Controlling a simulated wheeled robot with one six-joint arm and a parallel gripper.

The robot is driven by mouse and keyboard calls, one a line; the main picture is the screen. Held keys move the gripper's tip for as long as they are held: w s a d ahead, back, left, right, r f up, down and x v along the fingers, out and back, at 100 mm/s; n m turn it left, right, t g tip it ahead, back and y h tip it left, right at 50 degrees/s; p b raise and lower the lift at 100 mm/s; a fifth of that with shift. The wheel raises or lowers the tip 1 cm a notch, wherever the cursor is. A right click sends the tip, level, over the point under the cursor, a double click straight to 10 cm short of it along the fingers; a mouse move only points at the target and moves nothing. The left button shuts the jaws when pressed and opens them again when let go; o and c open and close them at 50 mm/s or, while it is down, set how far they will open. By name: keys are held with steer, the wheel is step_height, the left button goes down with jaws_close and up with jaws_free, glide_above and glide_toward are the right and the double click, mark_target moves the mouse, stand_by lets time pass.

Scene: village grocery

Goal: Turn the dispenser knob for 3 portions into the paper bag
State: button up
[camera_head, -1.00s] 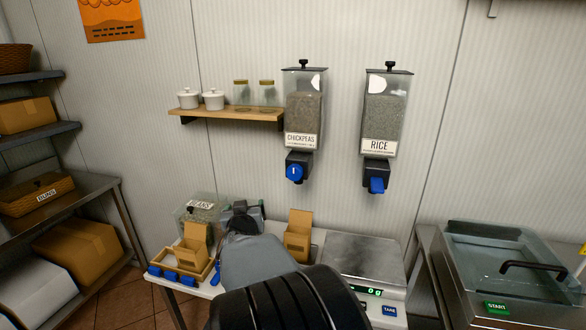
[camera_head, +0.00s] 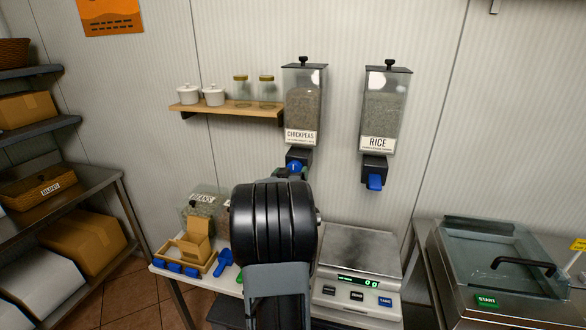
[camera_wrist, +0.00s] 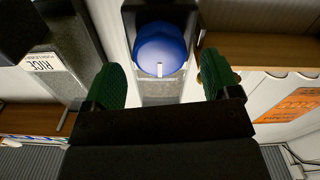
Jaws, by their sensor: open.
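The chickpeas dispenser (camera_head: 304,100) hangs on the wall, with its blue knob (camera_head: 295,167) below it, partly covered by my gripper (camera_head: 291,174). In the wrist view the blue knob (camera_wrist: 160,48) has a white mark and lies ahead of the gap between my gripper's green fingertips (camera_wrist: 162,82). The fingers are wide apart and empty, with clear space on both sides of the knob. The paper bag under this dispenser is hidden behind my arm in the head view. The rice dispenser (camera_head: 385,110) with its own blue knob (camera_head: 375,182) hangs to the right.
A scale (camera_head: 358,260) reading 0 stands right of my arm. A wooden tray (camera_head: 172,260) with a brown paper bag (camera_head: 197,240) and blue items is at left, beside a blue scoop (camera_head: 223,262). A shelf (camera_head: 235,110) with jars hangs left of the chickpeas.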

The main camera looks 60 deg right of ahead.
steer(key=shift+x, duration=1.1)
steer(key=c, duration=0.9)
steer(key=shift+f+b, duration=0.1)
steer(key=shift+b, duration=0.3)
steer(key=m+b, duration=1.6)
steer(key=m, duration=0.1)
steer(key=shift+s, duration=0.15)
steer(key=shift+m, duration=0.4)
